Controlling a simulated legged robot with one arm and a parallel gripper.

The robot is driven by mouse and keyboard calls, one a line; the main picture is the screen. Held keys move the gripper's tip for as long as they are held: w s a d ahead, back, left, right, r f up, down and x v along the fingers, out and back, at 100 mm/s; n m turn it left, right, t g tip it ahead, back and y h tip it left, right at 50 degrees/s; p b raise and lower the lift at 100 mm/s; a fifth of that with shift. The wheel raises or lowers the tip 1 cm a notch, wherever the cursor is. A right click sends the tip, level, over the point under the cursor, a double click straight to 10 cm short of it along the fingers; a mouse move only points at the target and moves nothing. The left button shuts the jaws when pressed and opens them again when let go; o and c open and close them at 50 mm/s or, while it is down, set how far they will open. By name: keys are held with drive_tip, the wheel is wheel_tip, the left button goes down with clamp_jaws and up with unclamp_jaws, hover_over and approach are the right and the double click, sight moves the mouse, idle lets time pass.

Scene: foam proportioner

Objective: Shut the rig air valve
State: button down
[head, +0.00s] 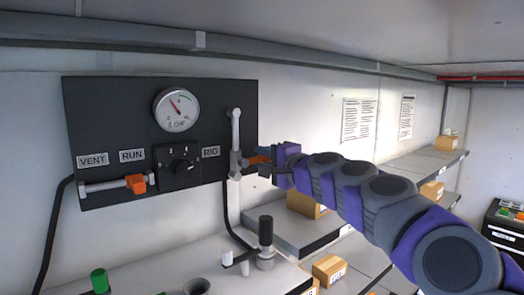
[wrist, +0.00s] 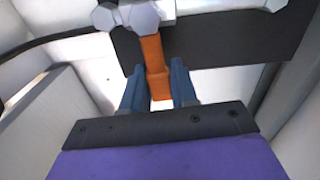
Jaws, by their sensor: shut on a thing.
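The rig air valve is on the vertical grey pipe (head: 235,135) at the right end of the black panel (head: 110,115), beside the RIG label (head: 211,152). Its orange handle (head: 257,159) points right from the pipe, toward my gripper (head: 268,160). In the wrist view, the orange handle (wrist: 153,55) runs down from a grey hex fitting (wrist: 128,17) to between the blue fingers of my gripper (wrist: 157,85). My gripper is shut on the handle's free end. In the head view, my fingers partly hide that end.
A second orange handle (head: 136,183) sits on a horizontal pipe below the VENT and RUN labels. Below stand a black-topped fitting (head: 266,232) and a green knob (head: 99,280). Shelves with cartons (head: 329,268) lie right.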

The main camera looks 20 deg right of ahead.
drive_tip(key=shift+f+m, duration=0.3)
drive_tip(key=shift+m, duration=0.1)
drive_tip(key=c, duration=1.2)
unclamp_jaws()
drive_tip(key=shift+c, duration=0.2)
drive_tip(key=shift+o, duration=1.4)
drive_tip(key=shift+w+d, duration=0.15)
drive_tip(key=shift+w, duration=0.05)
drive_tip(key=shift+s, duration=0.15)
drive_tip(key=b+v, duration=0.3)
drive_tip(key=v, duration=1.4)
drive_tip(key=shift+d, duration=0.15)
